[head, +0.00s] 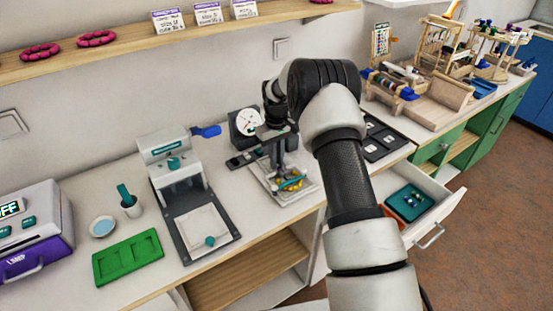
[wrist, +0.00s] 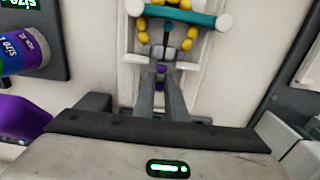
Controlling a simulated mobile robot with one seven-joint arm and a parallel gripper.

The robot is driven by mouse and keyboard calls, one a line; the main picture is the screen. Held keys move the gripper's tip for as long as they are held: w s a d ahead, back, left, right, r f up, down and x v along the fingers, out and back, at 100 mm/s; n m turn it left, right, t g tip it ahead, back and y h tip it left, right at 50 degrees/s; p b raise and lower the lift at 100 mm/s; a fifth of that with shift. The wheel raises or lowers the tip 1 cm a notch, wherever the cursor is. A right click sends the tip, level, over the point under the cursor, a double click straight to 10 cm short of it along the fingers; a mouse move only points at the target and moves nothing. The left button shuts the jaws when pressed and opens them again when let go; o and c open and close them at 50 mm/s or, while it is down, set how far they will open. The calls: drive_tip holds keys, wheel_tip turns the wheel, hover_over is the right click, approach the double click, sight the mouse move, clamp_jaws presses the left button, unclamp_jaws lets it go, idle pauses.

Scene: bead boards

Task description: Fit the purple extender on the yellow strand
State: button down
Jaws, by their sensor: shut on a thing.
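The yellow strand (wrist: 187,44) hangs in a loop of round beads around a teal bar with white ends at the top of the wrist view. In the head view, yellow beads (head: 291,184) show on a small pale stand on the counter, partly hidden by my arm. My gripper (wrist: 162,72) points at the lower part of the loop, with its fingers close together. A small purple piece, seemingly the purple extender (wrist: 160,87), shows between the fingers, and my gripper is shut on it. Whether it touches the strand I cannot tell.
A round dial gauge (head: 248,122) stands behind the stand. A grey press (head: 172,160) and a green tray (head: 128,257) are to the left. An open drawer with a teal tray (head: 409,202) juts out at right. A purple-and-blue labelled cylinder (wrist: 20,45) is at left.

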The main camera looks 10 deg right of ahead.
drive_tip(key=c, duration=1.4)
unclamp_jaws()
drive_tip(key=shift+r, duration=0.2)
drive_tip(key=shift+r+p, duration=1.8)
drive_tip(key=shift+r, duration=1.55)
drive_tip(key=shift+r, duration=0.1)
drive_tip(key=s+r+m+t+p, duration=0.1)
drive_tip(key=s+r, duration=0.6)
drive_tip(key=r, duration=0.6)
drive_tip(key=s+r+m+t+p, duration=0.15)
drive_tip(key=s+r, duration=0.45)
drive_tip(key=r, duration=0.7)
drive_tip(key=s+r+t+p, duration=0.1)
drive_tip(key=s+r, duration=0.1)
drive_tip(key=s, duration=0.6)
drive_tip(key=s+r+m+t+p, duration=0.1)
drive_tip(key=s+r, duration=0.1)
drive_tip(key=s, duration=0.7)
drive_tip(key=s+r+m+t+p, duration=0.1)
drive_tip(key=s+r, duration=0.1)
drive_tip(key=s, duration=0.7)
drive_tip(key=shift+r, duration=0.2)
